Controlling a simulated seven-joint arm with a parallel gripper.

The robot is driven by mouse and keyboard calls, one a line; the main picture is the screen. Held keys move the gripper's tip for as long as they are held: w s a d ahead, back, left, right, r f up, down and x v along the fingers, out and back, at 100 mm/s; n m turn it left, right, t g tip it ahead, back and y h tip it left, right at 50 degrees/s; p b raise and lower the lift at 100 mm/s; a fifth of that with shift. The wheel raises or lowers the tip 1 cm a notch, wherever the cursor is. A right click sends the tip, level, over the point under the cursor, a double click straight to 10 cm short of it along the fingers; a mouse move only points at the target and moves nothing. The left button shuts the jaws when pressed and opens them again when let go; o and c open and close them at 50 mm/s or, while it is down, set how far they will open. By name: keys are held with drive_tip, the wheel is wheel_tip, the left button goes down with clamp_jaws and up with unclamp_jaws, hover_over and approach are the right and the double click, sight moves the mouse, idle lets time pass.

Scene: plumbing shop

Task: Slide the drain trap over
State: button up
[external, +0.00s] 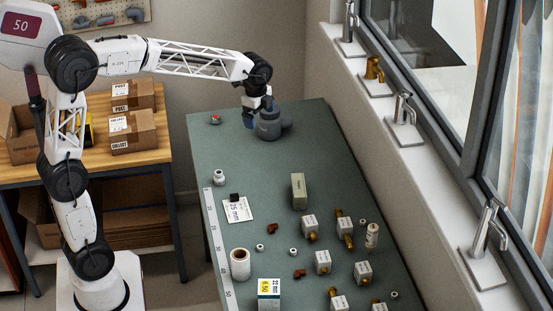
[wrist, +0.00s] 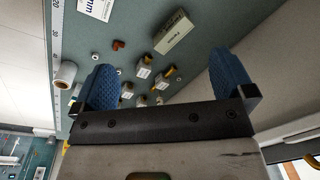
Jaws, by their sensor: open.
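A dark grey drain trap (external: 270,124), with a rounded body and a short outlet to its right, stands at the far end of the green table in the external view. My gripper (external: 251,119) is low over the table right beside the trap, at its left; one blue finger shows there. Whether it touches the trap I cannot tell. In the wrist view my gripper (wrist: 166,78) has its two blue fingers wide apart with nothing seen between them. The trap cannot be made out in the wrist view.
A small red-topped item (external: 215,118) lies left of my gripper. A grey-green box (external: 298,191), a label card (external: 238,209), a white roll (external: 240,264) and several boxed fittings fill the nearer table. A ruler strip (external: 218,245) runs along the left edge. The table's far right is clear.

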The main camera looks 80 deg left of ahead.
drive_tip(key=w+a+f+m, duration=0.2)
drive_tip(key=w+a+f, duration=0.1)
drive_tip(key=a, duration=0.7)
drive_tip(key=w+a+f+m, duration=0.2)
drive_tip(key=a+f, duration=0.3)
drive_tip(key=a, duration=0.5)
drive_tip(key=w+a+f+m+g, duration=0.1)
drive_tip(key=w+a+f, duration=0.3)
drive_tip(key=a, duration=0.7)
drive_tip(key=shift+w+a+f+m, duration=0.1)
drive_tip(key=shift+w+f+m, duration=0.1)
drive_tip(key=shift+w+m, duration=0.25)
drive_tip(key=shift+f, duration=0.1)
drive_tip(key=shift+f, duration=3.8)
drive_tip(key=c, duration=1)
drive_tip(key=shift+c, duration=0.2)
drive_tip(key=shift+d, duration=0.2)
drive_tip(key=d, duration=1.9)
drive_tip(key=shift+d, duration=0.35)
